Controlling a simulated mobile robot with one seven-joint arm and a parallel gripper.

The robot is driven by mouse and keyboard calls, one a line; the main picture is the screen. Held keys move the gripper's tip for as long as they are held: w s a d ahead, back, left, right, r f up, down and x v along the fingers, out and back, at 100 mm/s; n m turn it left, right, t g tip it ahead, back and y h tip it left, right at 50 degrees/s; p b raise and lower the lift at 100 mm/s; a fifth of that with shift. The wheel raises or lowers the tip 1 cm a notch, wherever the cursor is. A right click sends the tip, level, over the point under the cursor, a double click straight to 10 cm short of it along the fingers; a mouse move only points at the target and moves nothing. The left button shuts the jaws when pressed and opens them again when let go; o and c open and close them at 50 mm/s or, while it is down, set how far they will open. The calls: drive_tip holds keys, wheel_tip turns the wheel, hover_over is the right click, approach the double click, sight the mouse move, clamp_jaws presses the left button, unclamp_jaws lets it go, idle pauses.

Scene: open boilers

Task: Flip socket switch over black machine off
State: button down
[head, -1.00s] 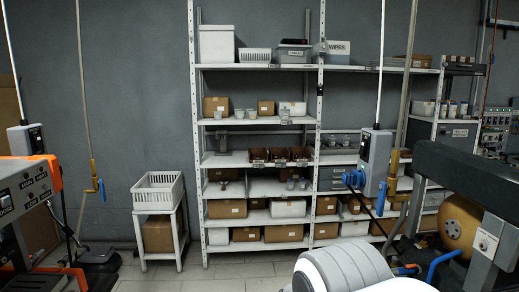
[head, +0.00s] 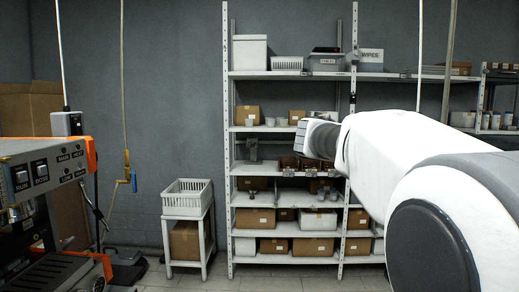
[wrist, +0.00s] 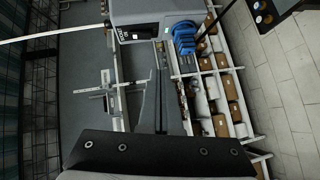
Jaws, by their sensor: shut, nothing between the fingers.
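A grey socket box (wrist: 155,12) hangs at the top of the wrist view on a white conduit. A blue plug (wrist: 185,38) is at its right side, and a small switch face with labels (wrist: 125,35) shows at its lower left. In the head view my white arm covers the right side and hides this socket. The black machine is not clearly identifiable in either current view.
Another grey socket box (head: 67,123) hangs at the left above an orange-edged machine (head: 45,175) with a labelled panel. A shelf rack (head: 226,190) with boxes stands behind my arm. A white basket (head: 187,192) sits on a small stand. Floor shows near the stand.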

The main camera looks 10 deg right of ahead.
drive_tip(key=shift+w+r+n+t+h, duration=0.3)
drive_tip(key=shift+w+r+h, duration=0.1)
drive_tip(key=shift+w+r, duration=0.45)
drive_tip(key=shift+d, duration=0.1)
drive_tip(key=s+p+x, duration=0.1)
drive_tip(key=x, duration=0.5)
drive_tip(key=s+d+p+x, duration=0.1)
drive_tip(key=p+x, duration=0.1)
drive_tip(key=x, duration=0.4)
drive_tip(key=shift+d+f, duration=0.2)
drive_tip(key=shift+d, duration=0.4)
drive_tip(key=shift+s, duration=0.15)
